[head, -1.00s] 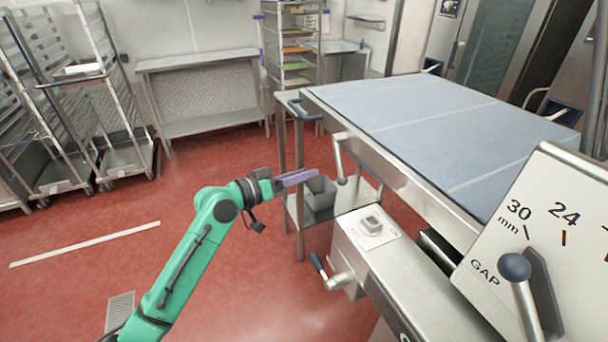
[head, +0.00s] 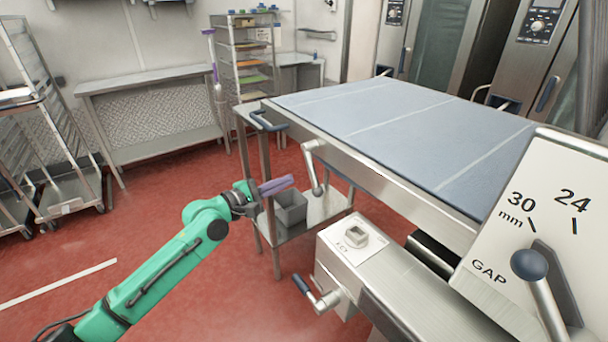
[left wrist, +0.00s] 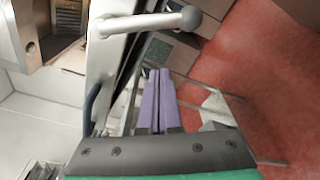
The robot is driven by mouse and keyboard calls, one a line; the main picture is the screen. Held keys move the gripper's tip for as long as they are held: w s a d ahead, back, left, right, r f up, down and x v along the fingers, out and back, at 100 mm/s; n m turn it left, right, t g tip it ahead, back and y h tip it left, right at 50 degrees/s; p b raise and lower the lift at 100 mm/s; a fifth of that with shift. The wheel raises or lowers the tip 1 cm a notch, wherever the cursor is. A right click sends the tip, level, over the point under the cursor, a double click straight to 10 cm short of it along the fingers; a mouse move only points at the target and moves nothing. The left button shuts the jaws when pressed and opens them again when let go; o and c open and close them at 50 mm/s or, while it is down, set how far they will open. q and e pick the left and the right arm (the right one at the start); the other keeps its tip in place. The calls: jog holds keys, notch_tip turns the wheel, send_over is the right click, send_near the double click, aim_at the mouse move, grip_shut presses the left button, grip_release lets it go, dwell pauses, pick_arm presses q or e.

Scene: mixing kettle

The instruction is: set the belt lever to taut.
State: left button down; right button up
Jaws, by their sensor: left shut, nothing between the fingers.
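A bare metal lever (head: 313,166) is mounted on the near side rail of the blue belt table (head: 400,125). In the head view it hangs steeply downward from its upper pivot. In the left wrist view the lever (left wrist: 145,23) runs across the top, ending in a rounded knob at right. My left gripper (head: 291,180) is just left of the lever's lower end, apart from it in the picture. Its purple fingers (left wrist: 158,72) are shut and empty, pointing toward the lever. No taut marking is readable. My right gripper is out of view.
A crank with a dark grip (head: 302,285) sticks out below the switch box (head: 345,238). A gap dial with a ball-ended lever (head: 530,266) stands at right. A grey bin (head: 290,208) sits on the shelf under the table. Red floor at left is open.

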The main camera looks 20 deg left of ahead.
aim_at(314, 170)
pick_arm(q)
jog(key=d+p, duration=0.1)
jog(key=d+r+p, duration=0.1)
jog(key=d, duration=0.1)
jog(key=w+d+p, duration=0.1)
jog(key=shift+d+r+p, duration=0.25)
jog(key=shift+d+p, duration=0.1)
jog(key=shift+p, duration=0.05)
jog(key=shift+w, duration=0.1)
